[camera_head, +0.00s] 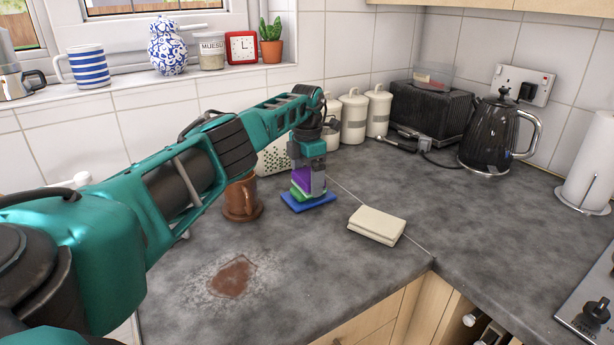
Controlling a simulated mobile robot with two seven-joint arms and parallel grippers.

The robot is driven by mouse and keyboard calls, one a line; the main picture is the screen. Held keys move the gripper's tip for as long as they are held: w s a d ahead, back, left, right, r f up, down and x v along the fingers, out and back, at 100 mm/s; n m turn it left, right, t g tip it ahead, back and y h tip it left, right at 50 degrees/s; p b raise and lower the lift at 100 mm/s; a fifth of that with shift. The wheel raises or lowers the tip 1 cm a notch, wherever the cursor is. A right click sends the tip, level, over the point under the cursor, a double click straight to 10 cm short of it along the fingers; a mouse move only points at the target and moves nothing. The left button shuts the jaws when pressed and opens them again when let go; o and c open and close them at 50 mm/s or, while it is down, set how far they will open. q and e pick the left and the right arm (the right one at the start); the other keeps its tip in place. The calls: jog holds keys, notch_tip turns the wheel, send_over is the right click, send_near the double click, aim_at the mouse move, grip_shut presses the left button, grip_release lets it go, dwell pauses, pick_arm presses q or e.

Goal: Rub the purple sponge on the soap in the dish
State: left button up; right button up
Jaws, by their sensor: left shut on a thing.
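My left gripper (309,185) points down over the blue dish (318,205) and is shut on the purple sponge (301,178). The sponge is partly hidden by the gripper fingers. Under it a green piece (299,193), apparently the soap, lies in the blue dish. The sponge looks to be right on or just above the green piece; I cannot tell if they touch. My right gripper is not in view.
A brown mug (241,196) stands left of the dish, with white canisters (354,116) behind. A folded cream cloth (377,225) lies to the right. A brown stain with whitish residue (234,277) marks the front counter. The right-hand counter is mostly clear before the kettle (491,137).

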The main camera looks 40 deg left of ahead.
aim_at(307, 175)
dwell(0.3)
pick_arm(q)
notch_tip(307, 175, up, 2)
jog(key=shift+r+p, duration=0.25)
jog(key=shift+p, duration=0.9)
jog(key=shift+r, duration=2.2)
jog(key=shift+r, duration=0.1)
